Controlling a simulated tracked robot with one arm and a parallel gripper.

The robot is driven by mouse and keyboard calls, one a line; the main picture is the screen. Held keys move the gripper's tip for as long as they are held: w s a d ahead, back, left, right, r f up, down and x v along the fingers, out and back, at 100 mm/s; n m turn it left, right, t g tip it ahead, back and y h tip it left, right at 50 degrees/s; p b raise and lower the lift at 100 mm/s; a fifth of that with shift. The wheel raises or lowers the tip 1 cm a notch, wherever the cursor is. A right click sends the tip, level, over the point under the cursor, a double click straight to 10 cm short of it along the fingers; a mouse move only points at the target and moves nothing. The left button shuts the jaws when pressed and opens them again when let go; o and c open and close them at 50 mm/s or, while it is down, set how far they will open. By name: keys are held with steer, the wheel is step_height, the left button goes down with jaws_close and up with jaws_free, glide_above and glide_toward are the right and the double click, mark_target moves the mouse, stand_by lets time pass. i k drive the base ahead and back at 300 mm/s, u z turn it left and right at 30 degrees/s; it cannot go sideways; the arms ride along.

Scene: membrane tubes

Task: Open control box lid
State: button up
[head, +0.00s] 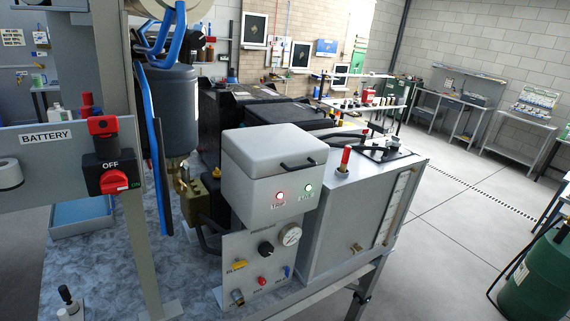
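The control box (262,200) is a light grey box in the middle of the head view, standing above a panel with a gauge. Its lid (262,147) looks closed, lying flat on top. A dark handle (297,163) sits at the lid's front right edge. The box front carries a lit red light (280,194) and a lit green light (308,188). My gripper does not show in this view.
A grey post with blue tubing (150,130) stands left of the box. A battery switch (112,165) is further left. A grey tank (355,205) with a red-topped fitting is close on the right. Open floor (450,230) lies beyond the bench.

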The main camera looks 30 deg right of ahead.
mark_target(264, 151)
steer(key=i, duration=0.85)
steer(key=z, duration=0.05)
